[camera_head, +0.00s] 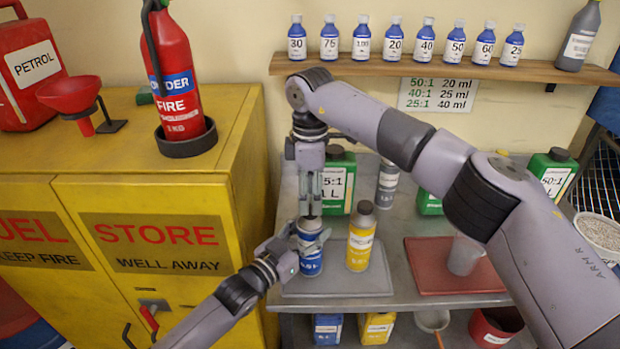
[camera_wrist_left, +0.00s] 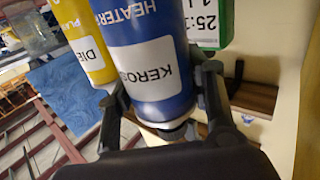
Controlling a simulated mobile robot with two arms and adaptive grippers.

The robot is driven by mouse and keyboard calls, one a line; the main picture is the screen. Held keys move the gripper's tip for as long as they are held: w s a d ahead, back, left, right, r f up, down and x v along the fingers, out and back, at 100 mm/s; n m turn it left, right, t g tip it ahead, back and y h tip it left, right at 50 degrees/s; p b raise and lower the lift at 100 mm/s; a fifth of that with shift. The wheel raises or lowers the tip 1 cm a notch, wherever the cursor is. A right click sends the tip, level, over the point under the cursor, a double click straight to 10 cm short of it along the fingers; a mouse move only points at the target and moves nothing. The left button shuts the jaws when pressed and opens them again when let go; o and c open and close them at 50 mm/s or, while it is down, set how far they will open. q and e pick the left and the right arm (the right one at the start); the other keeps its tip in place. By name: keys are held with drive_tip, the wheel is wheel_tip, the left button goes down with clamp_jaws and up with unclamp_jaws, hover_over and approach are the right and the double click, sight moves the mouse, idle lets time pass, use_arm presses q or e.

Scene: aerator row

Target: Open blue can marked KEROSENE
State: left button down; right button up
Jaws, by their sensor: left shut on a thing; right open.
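The blue can (camera_head: 310,262) stands on the grey mat at the left of the bench. In the left wrist view its white label shows "KEROS" upside down (camera_wrist_left: 145,70). My left gripper (camera_head: 298,246) is shut around the can's body; its fingers show on both sides of the can in the wrist view. My right gripper (camera_head: 310,206) points straight down, open, directly over the can's top. The right fingertips and the can's top overlap in the head view, so I cannot tell whether they touch. The can's cap is not clearly visible.
A yellow can (camera_head: 361,238) with a grey cap stands close right of the blue can on the mat (camera_head: 345,285). Green cans (camera_head: 338,180) and a grey bottle (camera_head: 387,186) stand behind. A yellow cabinet (camera_head: 110,150) stands left.

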sight(310, 209)
drive_tip(key=shift+f, duration=1.6)
clamp_jaws()
